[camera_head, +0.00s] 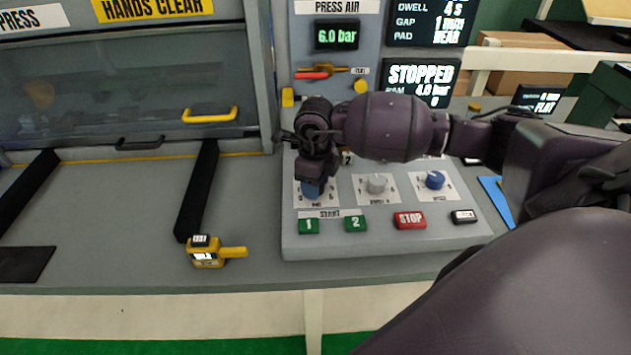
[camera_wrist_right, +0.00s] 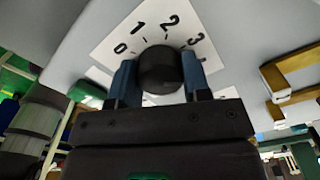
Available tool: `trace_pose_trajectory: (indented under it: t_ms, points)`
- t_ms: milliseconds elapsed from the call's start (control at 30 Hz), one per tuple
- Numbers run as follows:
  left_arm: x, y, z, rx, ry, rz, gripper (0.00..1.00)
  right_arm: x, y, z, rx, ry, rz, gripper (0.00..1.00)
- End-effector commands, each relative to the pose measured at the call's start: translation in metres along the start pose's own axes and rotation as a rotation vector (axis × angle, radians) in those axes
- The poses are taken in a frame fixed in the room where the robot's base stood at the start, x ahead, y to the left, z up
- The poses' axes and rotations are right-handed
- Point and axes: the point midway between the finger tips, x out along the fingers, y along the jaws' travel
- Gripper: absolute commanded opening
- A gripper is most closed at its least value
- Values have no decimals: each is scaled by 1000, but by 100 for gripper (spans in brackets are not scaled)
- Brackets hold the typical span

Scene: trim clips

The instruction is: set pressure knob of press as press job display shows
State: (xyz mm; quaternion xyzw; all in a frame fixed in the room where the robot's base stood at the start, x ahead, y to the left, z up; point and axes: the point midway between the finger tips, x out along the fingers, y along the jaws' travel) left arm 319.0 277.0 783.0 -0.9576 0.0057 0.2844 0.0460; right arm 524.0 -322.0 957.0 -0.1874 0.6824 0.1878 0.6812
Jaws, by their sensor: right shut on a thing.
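A dark round knob (camera_wrist_right: 160,69) on a white dial plate with numbers 0 to 3 shows in the right wrist view. My right gripper (camera_wrist_right: 158,86) is shut on it, one finger on each side. In the head view my right gripper (camera_head: 312,188) points down at the leftmost dial of the control panel (camera_head: 350,246) and hides the knob; the dial's label is too small to read. A status display (camera_head: 421,82) reads STOPPED and 4.0 bar. The display above it (camera_head: 430,22) shows dwell, gap and pad lines; its top is cut off. My left gripper is not in view.
A grey knob (camera_head: 377,184) and a blue knob (camera_head: 434,180) sit right of the held dial. Below are green start buttons (camera_head: 308,226) and a red STOP button (camera_head: 409,220). The press air gauge (camera_head: 337,36) reads 6.0 bar. A yellow device (camera_head: 207,254) stands on the bench.

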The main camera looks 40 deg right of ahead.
Motion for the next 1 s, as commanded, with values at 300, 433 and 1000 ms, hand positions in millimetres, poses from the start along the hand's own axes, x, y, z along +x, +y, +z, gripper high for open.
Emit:
trace_pose_trajectory:
  t_ms: [300, 433, 1000]
  points:
    - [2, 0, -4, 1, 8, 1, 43, -2, -1, 1, 20, -4, -3, 20]
    - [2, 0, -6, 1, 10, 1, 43, -2, -1, 1, 20, -4, -3, 20]
    - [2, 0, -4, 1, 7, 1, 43, -3, 0, 0, 18, -2, -1, 69]
